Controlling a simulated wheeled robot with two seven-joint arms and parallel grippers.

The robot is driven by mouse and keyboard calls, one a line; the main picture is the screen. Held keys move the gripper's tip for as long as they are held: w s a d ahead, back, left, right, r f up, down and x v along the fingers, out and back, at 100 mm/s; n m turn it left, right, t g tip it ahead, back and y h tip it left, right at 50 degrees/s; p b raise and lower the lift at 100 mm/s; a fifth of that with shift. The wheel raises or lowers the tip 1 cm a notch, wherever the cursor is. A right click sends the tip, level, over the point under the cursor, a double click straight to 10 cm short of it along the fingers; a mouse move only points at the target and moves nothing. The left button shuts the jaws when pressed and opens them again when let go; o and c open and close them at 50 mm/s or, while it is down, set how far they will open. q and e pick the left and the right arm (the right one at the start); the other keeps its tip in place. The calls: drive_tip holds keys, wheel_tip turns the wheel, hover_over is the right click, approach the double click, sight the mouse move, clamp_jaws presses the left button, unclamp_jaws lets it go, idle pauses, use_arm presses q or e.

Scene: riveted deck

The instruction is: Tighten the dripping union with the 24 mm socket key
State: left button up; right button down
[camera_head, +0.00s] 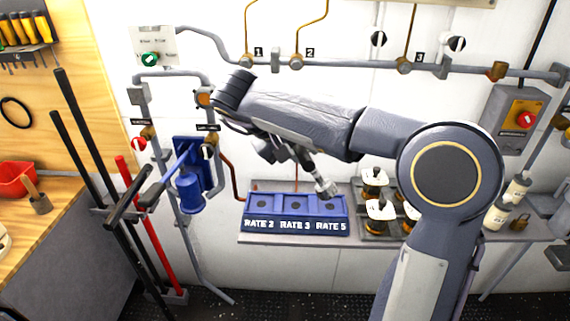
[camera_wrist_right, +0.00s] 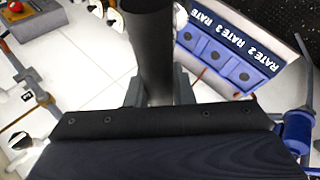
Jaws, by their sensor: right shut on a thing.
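My right gripper (camera_head: 272,150) is under the wrist of the arm that comes in from the right. It is shut on a dark-handled tool (camera_head: 305,160) with a silver tip, which slants down to the right over the blue tray. In the right wrist view the tool is a dark cylinder (camera_wrist_right: 152,55) between the fingers (camera_wrist_right: 155,92). No size marking is readable on it. Pipe unions sit under tags 1 (camera_head: 247,61), 2 (camera_head: 297,62) and 3 (camera_head: 404,65) on the wall pipe. I cannot see a drip at any of them. My left gripper is not in view.
The blue tray (camera_head: 254,226) marked RATE 2, RATE 3 and RATE 5 sits on a grey shelf (camera_head: 262,239). White-topped amber items (camera_head: 374,180) stand to its right. A blue vessel (camera_head: 190,192) hangs left. Long black bars (camera_head: 90,170) and a red bar (camera_head: 145,215) lean further left.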

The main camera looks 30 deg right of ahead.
sight(305, 153)
drive_tip(key=s+a+r+m+y, duration=0.1)
drive_tip(key=s+r+m, duration=0.1)
drive_tip(key=s, duration=0.1)
drive_tip(key=s+a+r+m+y, duration=0.1)
drive_tip(key=r, duration=0.1)
drive_tip(key=shift+s+a+m+t+y, duration=0.15)
drive_tip(key=shift+a+m+t+y, duration=0.15)
drive_tip(key=shift+a+m+t, duration=0.1)
drive_tip(key=s+a+r+t+y, duration=0.1)
drive_tip(key=s+a+r, duration=0.3)
drive_tip(key=shift+a+r+m+t+b, duration=0.25)
drive_tip(key=shift+m+t+b, duration=0.05)
drive_tip(key=shift+m, duration=0.1)
